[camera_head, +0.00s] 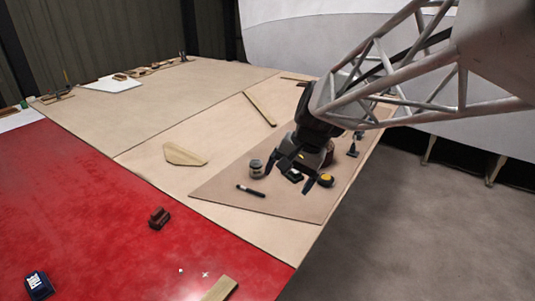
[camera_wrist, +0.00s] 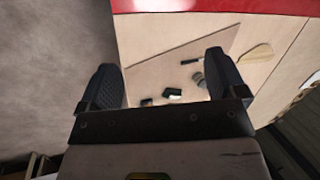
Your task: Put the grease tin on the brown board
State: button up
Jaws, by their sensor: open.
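The brown board (camera_head: 222,197) lies flat on the pale bench; it also shows in the wrist view (camera_wrist: 150,68). A small grey jar with a dark lid (camera_head: 256,170), possibly the grease tin, stands on its left part and shows in the wrist view (camera_wrist: 198,78). A dark blue container with white lettering (camera_head: 39,285) stands on the red surface at lower left; I cannot tell which is the grease tin. My gripper (camera_head: 290,173) is open, its fingers (camera_wrist: 160,62) apart and empty, above the board to the right of the jar.
On the board lie a black marker (camera_head: 250,190), a dark box (camera_head: 292,175), a yellow-and-black round item (camera_head: 326,180) and a dark upright item (camera_head: 353,149). A brown block (camera_head: 159,217) sits on the red surface (camera_head: 90,205). Wood offcuts (camera_head: 184,155) lie beyond the board.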

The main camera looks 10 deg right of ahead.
jog(key=s+d+n+h, duration=0.1)
jog(key=s+n+h, duration=0.1)
jog(key=s, duration=0.7)
jog(key=s+d+n+t+h, duration=0.1)
jog(key=s+n+h, duration=0.1)
jog(key=s, duration=0.7)
jog(key=shift+d+f+n, duration=0.2)
jog(key=shift+d+n, duration=0.2)
jog(key=shift+n, duration=0.5)
